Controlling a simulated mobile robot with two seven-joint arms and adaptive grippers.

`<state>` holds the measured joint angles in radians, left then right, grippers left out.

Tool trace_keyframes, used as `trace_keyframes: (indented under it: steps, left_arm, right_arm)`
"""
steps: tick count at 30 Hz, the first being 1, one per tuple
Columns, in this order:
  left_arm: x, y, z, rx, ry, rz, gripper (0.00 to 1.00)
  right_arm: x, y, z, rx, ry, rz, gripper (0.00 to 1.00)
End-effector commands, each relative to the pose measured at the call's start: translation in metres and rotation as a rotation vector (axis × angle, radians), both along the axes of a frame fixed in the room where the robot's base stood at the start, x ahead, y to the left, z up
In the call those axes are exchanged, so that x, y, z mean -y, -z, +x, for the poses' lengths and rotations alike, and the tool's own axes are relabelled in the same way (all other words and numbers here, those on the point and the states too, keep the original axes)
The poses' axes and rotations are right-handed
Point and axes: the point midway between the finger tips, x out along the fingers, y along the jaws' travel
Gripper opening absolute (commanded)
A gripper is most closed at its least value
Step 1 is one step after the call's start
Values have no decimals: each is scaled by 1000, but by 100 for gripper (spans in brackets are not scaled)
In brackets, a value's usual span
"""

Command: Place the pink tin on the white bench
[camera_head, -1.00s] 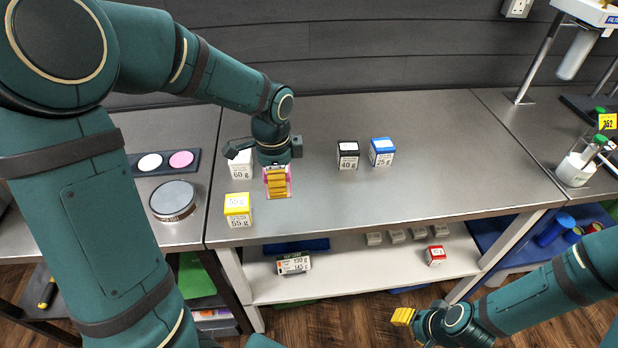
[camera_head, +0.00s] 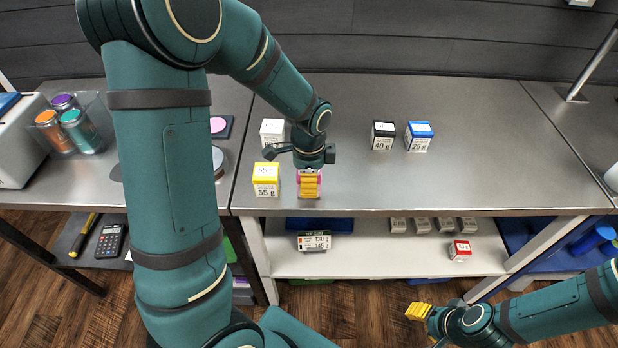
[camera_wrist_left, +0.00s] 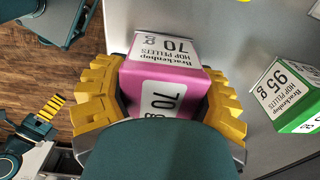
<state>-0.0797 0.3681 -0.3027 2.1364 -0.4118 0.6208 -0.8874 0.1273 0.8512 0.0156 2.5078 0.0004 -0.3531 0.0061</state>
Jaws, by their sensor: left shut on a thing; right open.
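The pink tin (camera_wrist_left: 165,85), marked 70 g, is between the yellow fingers of my left gripper (camera_wrist_left: 160,100) in the left wrist view. That gripper is shut on it. In the head view my left gripper (camera_head: 309,186) and a sliver of the tin are over the front left part of the grey-topped bench with white legs (camera_head: 450,180), right of the yellow tin. I cannot tell whether the tin touches the bench top. My right gripper (camera_head: 418,312) is open and empty, low in front of the bench.
On the bench stand a yellow 55 g tin (camera_head: 265,180), a white tin (camera_head: 272,131), a black 40 g tin (camera_head: 383,136) and a blue 25 g tin (camera_head: 419,136). A green 95 g tin (camera_wrist_left: 290,95) shows in the wrist view.

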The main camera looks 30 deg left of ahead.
Motion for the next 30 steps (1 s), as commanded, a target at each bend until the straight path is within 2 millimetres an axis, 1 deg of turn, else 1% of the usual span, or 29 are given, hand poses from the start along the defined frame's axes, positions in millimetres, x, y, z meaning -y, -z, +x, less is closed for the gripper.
trace_keyframes:
  steps: [3, 4, 5, 6, 7, 16, 20, 23, 30]
  left_arm:
    - [0, 4, 0, 0, 0, 0, 20]
    - [0, 4, 0, 0, 0, 0, 66]
    - [0, 3, 0, 0, 0, 0, 77]
    - [0, 3, 0, 0, 0, 0, 91]
    - [0, 3, 0, 0, 0, 0, 97]
    - [0, 2, 0, 0, 0, 0, 97]
    - [0, -5, 1, 2, 0, 0, 97]
    - [0, -20, 1, 4, 0, 0, 97]
    - [0, -71, 1, 5, 0, 0, 97]
  right_arm:
    - [0, 3, -1, -2, -1, 0, 47]
    - [0, 3, -1, -2, -2, 0, 47]
    - [0, 2, -1, -2, -2, 0, 47]
    - [0, 2, -1, -2, -2, 0, 47]
    - [0, 2, -1, -2, -1, 0, 47]
    - [0, 2, -1, -2, -1, 0, 47]
    - [0, -2, 0, 1, 0, 0, 47]
    - [0, -5, 1, 2, 2, 0, 47]
    - [1, -16, 5, 11, 8, -2, 47]
